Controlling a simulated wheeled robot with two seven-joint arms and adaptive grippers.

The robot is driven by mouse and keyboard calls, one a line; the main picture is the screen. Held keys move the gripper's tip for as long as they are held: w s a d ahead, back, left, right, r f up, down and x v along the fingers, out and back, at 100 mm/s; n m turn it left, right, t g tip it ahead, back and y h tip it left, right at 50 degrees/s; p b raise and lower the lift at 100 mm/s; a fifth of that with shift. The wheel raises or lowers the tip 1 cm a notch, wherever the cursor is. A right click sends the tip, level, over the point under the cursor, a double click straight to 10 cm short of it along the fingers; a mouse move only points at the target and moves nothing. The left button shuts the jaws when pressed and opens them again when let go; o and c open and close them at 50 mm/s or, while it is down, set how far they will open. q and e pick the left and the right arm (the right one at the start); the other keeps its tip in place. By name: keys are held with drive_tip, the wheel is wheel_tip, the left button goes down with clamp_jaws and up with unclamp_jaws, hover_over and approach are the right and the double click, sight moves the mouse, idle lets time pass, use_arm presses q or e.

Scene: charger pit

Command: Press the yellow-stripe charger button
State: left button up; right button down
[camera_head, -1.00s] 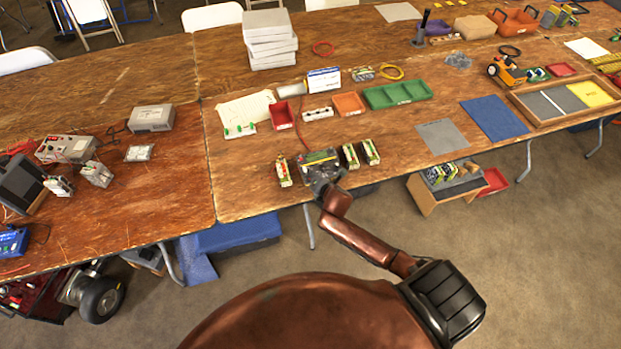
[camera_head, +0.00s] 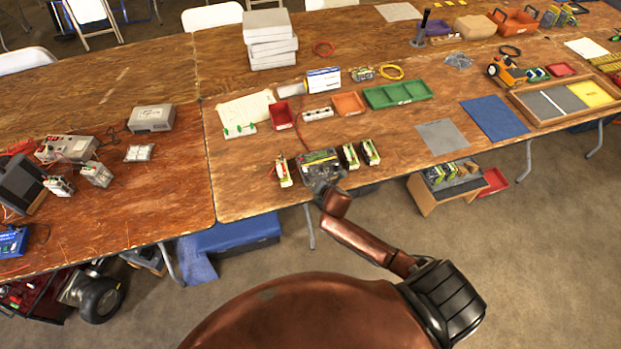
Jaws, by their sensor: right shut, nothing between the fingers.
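The charger (camera_head: 319,156) is a dark box with a yellow-green stripe along its back edge, near the front edge of the middle table. Its button is too small to make out, and my gripper covers part of the charger's front. My right gripper (camera_head: 321,176) is shut and empty at the front of the charger, over or against its top; I cannot tell whether it touches. Battery packs stand beside the charger, one (camera_head: 283,171) on the left and two on the right, (camera_head: 350,156) and (camera_head: 370,152). My left gripper is not in view.
A grey mat (camera_head: 442,137) lies to the right. Other charging boxes (camera_head: 66,148) stand on the left table.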

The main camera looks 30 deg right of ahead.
drive_tip(key=shift+f, duration=0.45)
idle(0.6)
idle(0.4)
drive_tip(key=shift+s+r+p, duration=0.1)
drive_tip(key=shift+r+p, duration=0.75)
drive_tip(key=shift+p, duration=0.05)
drive_tip(key=r+p, duration=0.3)
drive_tip(key=s+r+p, duration=0.1)
drive_tip(key=r+p, duration=0.1)
drive_tip(key=shift+a, duration=0.15)
drive_tip(key=shift+w+f, duration=0.1)
idle(0.6)
